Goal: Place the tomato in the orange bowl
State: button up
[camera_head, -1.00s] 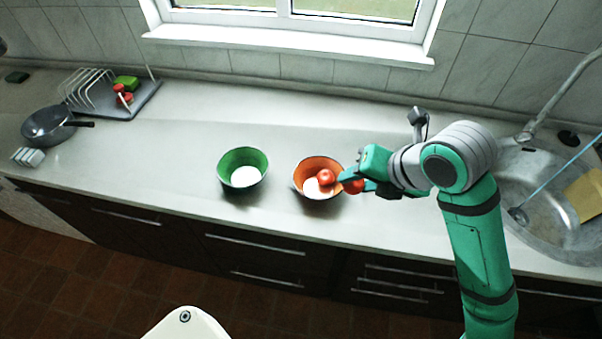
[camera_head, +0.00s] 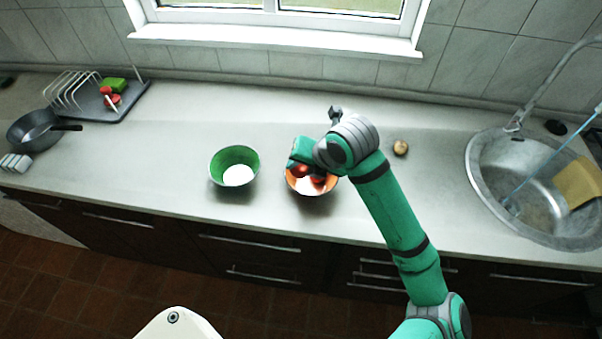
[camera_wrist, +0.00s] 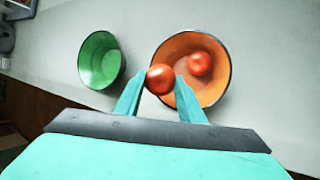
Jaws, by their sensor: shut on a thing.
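The orange bowl (camera_head: 311,190) stands on the counter, partly covered by my arm in the head view. It also shows in the wrist view (camera_wrist: 216,92). One red tomato (camera_wrist: 200,63) lies inside it. My gripper (camera_wrist: 160,80) is shut on another red tomato (camera_wrist: 160,77), held between its fingertips. In the head view this held tomato (camera_head: 299,170) is over the left part of the orange bowl. In the wrist view it overlaps the bowl's left rim; its exact height above the bowl is hard to tell.
A green bowl (camera_head: 220,170) stands just left of the orange bowl. A small brown round thing (camera_head: 400,147) lies on the counter to the right, before the sink (camera_head: 478,165). A dish rack (camera_head: 125,100) and a pan (camera_head: 35,128) are far left. The front counter strip is clear.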

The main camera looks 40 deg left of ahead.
aim_at(300, 175)
jog(key=shift+a+f, duration=0.25)
jog(key=shift+f, duration=0.05)
notch_tip(300, 175, down, 3)
jog(key=shift+w+a+f, duration=0.1)
jog(key=shift+w+a, duration=0.05)
jog(key=shift+f, duration=0.15)
jog(key=shift+s, duration=0.25)
jog(key=o, duration=1)
jog(key=shift+o, duration=0.2)
